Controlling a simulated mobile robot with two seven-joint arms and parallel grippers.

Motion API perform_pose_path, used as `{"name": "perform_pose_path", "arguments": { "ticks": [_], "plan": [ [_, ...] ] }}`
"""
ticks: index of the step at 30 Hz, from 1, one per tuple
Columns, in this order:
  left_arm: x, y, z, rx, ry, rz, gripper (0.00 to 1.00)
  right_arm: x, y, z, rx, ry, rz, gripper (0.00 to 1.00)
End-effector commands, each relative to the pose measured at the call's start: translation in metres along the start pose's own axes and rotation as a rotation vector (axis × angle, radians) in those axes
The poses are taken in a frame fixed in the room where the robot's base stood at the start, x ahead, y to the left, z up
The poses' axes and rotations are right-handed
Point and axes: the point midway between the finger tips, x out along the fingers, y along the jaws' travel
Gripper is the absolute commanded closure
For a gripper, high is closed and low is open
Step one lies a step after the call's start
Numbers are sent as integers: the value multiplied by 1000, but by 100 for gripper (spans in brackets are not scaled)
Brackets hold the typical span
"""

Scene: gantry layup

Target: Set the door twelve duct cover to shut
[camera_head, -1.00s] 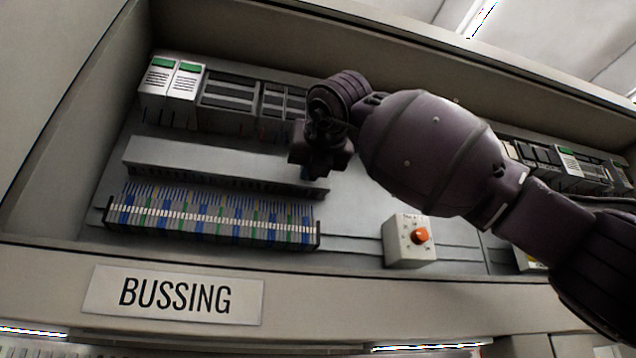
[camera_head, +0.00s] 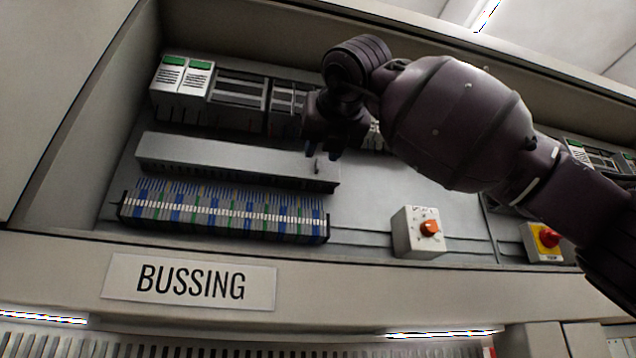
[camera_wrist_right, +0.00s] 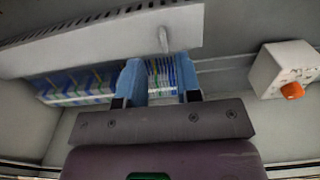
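The duct cover (camera_head: 230,162) is a long grey strip above a row of terminals in the cabinet marked BUSSING. A small peg-like handle (camera_head: 317,166) stands out near its right end. In the right wrist view the cover (camera_wrist_right: 95,38) crosses the top left, with its handle (camera_wrist_right: 163,40) hanging just beyond the fingers. My right gripper (camera_head: 322,151) is in front of the cover's right end, close to the handle. In the wrist view its two blue fingers (camera_wrist_right: 159,82) are apart with nothing held between them. My left gripper is not in view.
Blue, white and green terminals (camera_head: 220,212) run below the cover. Grey modules (camera_head: 235,95) sit above. A white box with an orange knob (camera_head: 428,228) and a yellow box with a red button (camera_head: 547,238) are at right. The cabinet's front lip (camera_head: 350,278) runs below.

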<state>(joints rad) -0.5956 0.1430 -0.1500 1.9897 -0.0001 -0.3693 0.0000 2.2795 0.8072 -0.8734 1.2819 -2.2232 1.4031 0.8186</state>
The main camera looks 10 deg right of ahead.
Motion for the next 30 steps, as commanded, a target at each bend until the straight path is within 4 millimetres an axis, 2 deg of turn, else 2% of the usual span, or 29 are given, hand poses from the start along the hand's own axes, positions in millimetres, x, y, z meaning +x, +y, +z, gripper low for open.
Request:
{"name": "perform_pose_path", "arguments": {
  "ticks": [6, 12, 18, 30],
  "plan": [
    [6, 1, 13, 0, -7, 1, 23, -38, 0, -2, -1, -2, 2, 68],
    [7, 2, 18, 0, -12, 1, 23, -60, 0, -1, -1, 0, 1, 68],
    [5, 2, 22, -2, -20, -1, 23, -66, 0, 0, -1, 0, 2, 68],
    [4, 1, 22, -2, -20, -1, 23, -66, 0, 0, -1, 0, 1, 68]
  ]
}}
